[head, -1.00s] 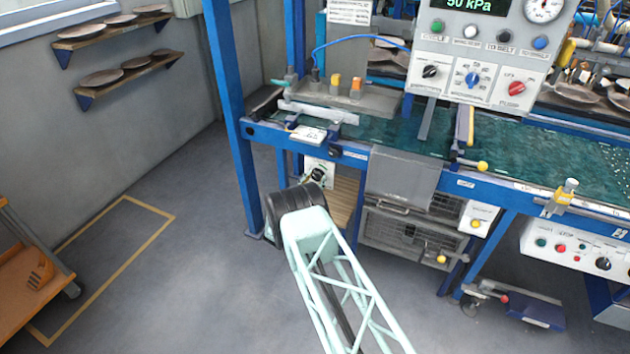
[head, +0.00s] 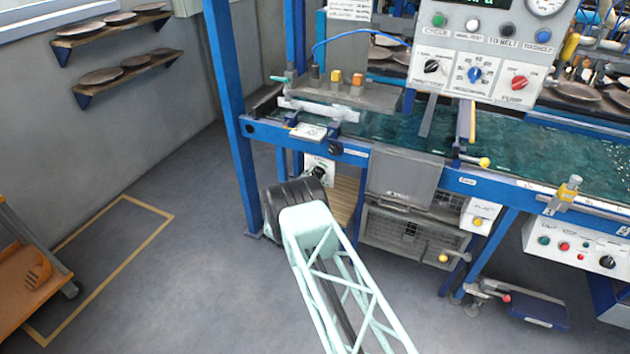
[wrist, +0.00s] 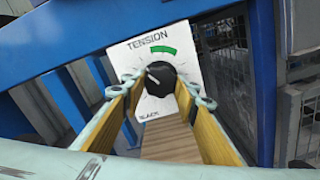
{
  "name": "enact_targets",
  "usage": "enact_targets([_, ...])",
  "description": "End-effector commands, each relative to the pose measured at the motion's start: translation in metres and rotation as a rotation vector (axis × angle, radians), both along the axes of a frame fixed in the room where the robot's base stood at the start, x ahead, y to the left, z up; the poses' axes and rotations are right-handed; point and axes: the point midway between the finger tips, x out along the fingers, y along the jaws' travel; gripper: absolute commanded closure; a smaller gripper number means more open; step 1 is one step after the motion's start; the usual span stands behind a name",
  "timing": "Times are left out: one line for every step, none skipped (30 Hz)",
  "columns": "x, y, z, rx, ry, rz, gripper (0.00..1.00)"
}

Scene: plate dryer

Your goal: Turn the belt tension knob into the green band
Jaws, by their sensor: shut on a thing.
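The tension knob (wrist: 160,79) is a round black dial with a white pointer line, on a white plate (wrist: 126,58) lettered TENSION at the top and SLACK at the bottom. The green band (wrist: 163,50) is a short arc above the knob. The pointer aims up and to the left, outside the band. My gripper (wrist: 162,90) has its yellow fingers on the left and right sides of the knob, shut on it.
A blue post (head: 232,120) stands left of the knob, and a blue beam (wrist: 100,35) runs close by the plate. A wire-mesh cage (head: 410,230) is to the right. The floor (head: 170,280) at the left is clear up to the orange cart (head: 35,285).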

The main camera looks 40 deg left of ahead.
Motion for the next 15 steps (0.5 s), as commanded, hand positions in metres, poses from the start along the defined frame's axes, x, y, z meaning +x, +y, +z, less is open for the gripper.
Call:
enact_targets([0.0002, 0.0004, -0.0015, 0.033, 0.01, 0.0, 0.83])
enact_targets([0.0002, 0.0003, -0.0014, 0.055, 0.016, 0.0, 0.83])
enact_targets([0.0002, 0.0004, -0.0015, 0.085, 0.026, 0.0, 0.83])
enact_targets([0.0001, 0.0003, -0.0017, 0.106, 0.032, 0.0, 0.83])
enact_targets([0.0, 0.0003, -0.0017, 0.128, 0.038, 0.0, 0.83])
enact_targets([0.0, 0.0002, -0.0018, 0.158, 0.047, 0.0, 0.83])
enact_targets([-0.0001, 0.0003, -0.0017, 0.181, 0.054, 0.0, 0.83])
enact_targets([-0.0001, 0.0003, -0.0017, 0.204, 0.062, 0.0, 0.83])
enact_targets([-0.0001, 0.0004, -0.0016, 0.234, 0.07, 0.0, 0.83])
enact_targets([0.0, 0.0005, -0.0013, 0.256, 0.077, 0.0, 0.83])
enact_targets([-0.0001, 0.0006, -0.0012, 0.279, 0.083, 0.0, 0.83])
enact_targets([-0.0001, 0.0007, -0.0009, 0.308, 0.092, 0.0, 0.83])
enact_targets([0.0, 0.0007, -0.0005, 0.331, 0.099, 0.0, 0.83])
enact_targets([0.0, 0.0008, -0.0003, 0.354, 0.106, 0.0, 0.83])
enact_targets([-0.0001, 0.0009, 0.0, 0.384, 0.115, 0.0, 0.83])
